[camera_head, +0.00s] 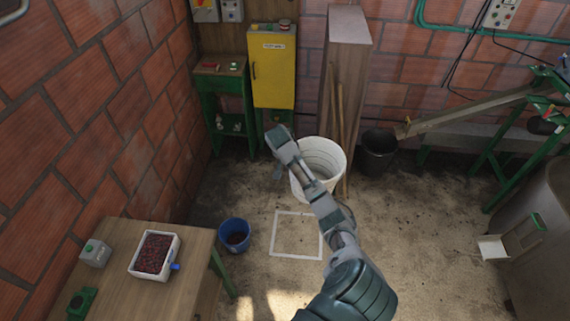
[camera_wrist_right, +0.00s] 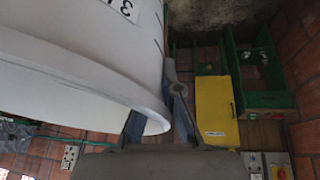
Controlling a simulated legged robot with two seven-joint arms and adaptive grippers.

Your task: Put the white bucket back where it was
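The white bucket (camera_head: 325,157) is in the middle of the head view, open end up, behind the white square outline (camera_head: 297,235) on the floor. My right arm reaches across in front of it. My right gripper (camera_head: 279,172) is at the bucket's left rim. In the right wrist view the bucket wall (camera_wrist_right: 80,75), with part of a black numeral, fills the left side. The fingers of the gripper (camera_wrist_right: 160,108) converge on its rim, one on each side, and look shut on it. The bucket's base is hidden by my arm. My left gripper is out of view.
A black bucket (camera_head: 378,153) and leaning wooden poles (camera_head: 339,110) are close by the white bucket. A blue bucket (camera_head: 234,235) stands left of the square, beside the wooden table (camera_head: 130,275) with a tray of red fruit (camera_head: 156,254). Inside the square is bare floor.

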